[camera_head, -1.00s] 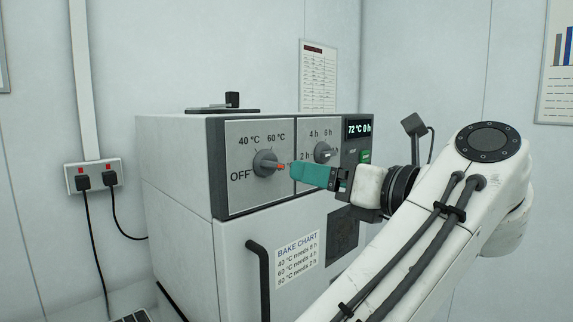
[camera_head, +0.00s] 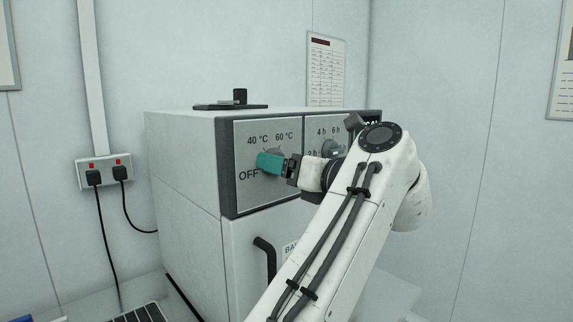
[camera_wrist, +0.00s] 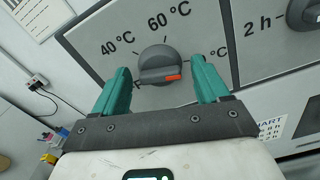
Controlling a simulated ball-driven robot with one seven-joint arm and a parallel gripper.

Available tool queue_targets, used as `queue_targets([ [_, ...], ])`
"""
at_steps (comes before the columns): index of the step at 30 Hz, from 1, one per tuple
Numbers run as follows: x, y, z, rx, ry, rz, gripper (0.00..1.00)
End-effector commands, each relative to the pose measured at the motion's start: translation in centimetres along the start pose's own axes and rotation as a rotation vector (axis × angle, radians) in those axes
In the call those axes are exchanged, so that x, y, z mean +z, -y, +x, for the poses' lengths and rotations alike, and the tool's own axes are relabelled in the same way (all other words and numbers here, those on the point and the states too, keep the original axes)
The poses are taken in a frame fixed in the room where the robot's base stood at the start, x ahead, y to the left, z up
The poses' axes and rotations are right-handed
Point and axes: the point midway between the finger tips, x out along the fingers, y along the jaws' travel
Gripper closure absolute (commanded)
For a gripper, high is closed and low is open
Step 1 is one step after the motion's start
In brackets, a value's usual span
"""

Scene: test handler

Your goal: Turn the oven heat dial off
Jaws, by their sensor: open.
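The oven heat dial (camera_wrist: 158,64) is a round grey knob with a raised grip bar and an orange-red pointer mark. In the wrist view the mark is at the lower right of the knob, towards a partly hidden °C label on the right. My gripper (camera_wrist: 162,85) has two teal fingers, spread open on either side of the dial, with a gap visible on each side. In the head view my gripper (camera_head: 270,163) covers most of the dial (camera_head: 273,152). The OFF label (camera_head: 248,175) is left of and below the dial; the wrist view mostly hides it behind the left finger.
The oven (camera_head: 185,165) has a time dial (camera_head: 332,148) just right, near my wrist. A dark door handle (camera_head: 266,258) sticks out below. A black item (camera_head: 233,100) lies on top. A wall socket (camera_head: 104,171) with two plugs is at left.

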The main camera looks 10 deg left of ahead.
Motion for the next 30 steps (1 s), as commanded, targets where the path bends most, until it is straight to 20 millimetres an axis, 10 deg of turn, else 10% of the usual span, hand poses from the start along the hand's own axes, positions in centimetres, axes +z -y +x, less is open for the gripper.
queue_targets([
  [18, -0.01, 0.0, -0.03, 0.0, 0.0, 0.0, 0.81],
  [30, -0.07, 0.09, -0.07, -0.002, -0.002, -0.079, 0.82],
])
